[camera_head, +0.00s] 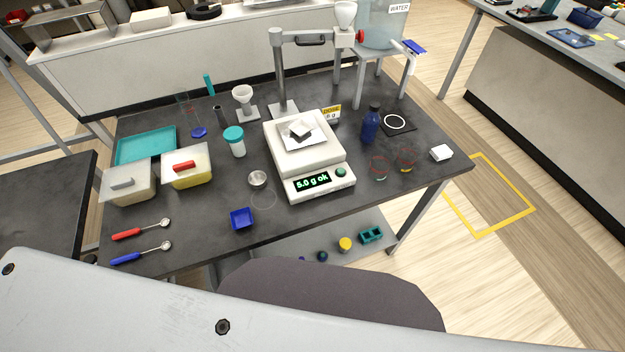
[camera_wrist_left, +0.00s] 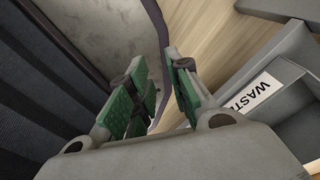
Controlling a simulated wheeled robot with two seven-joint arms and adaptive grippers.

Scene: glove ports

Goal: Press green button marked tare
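The white scale (camera_head: 304,155) stands mid-table in the head view. Its front panel has a lit display (camera_head: 312,183) reading "5.0 g ok" in green. A round green button (camera_head: 341,172) sits just right of the display; any marking on it is too small to read. A small white piece (camera_head: 299,130) lies on the scale's pan. My left gripper (camera_wrist_left: 155,75) shows only in the left wrist view, with its green-padded fingers apart and nothing between them. It is away from the scale, which that view does not show. My right gripper is not in view.
A post (camera_head: 278,75) with an overhead arm rises behind the scale. A grey bin marked "WASTE" (camera_wrist_left: 255,95) is near my left gripper.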

